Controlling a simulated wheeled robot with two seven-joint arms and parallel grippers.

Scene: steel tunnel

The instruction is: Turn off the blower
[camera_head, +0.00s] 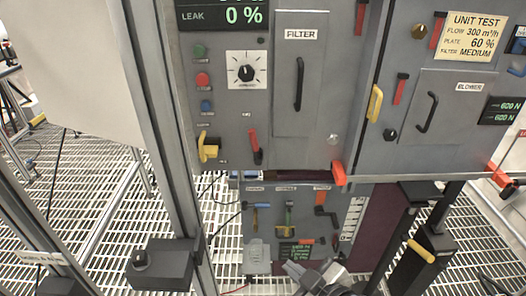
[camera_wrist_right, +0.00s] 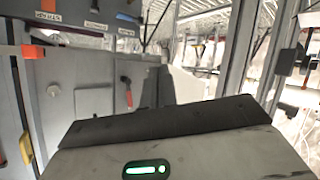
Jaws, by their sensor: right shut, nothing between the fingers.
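The grey control panel (camera_head: 225,130) stands upright in the head view. On its left side are a green button (camera_head: 200,50), a red button (camera_head: 203,80), a blue button (camera_head: 207,106) and a black rotary knob (camera_head: 246,72) on a white dial. Below them are a yellow handle (camera_head: 208,147) and a red lever (camera_head: 255,147). Their small labels are unreadable, so I cannot tell which control belongs to the blower. My right gripper (camera_head: 312,272) is low in the head view, shut and empty, in front of the lower panel and apart from the upper controls. My left gripper is not in view.
A filter door (camera_head: 302,110) with a black handle is right of the knob. A second door (camera_head: 450,110) is farther right. A metal post (camera_head: 165,110) stands left of the panel. The floor is grating.

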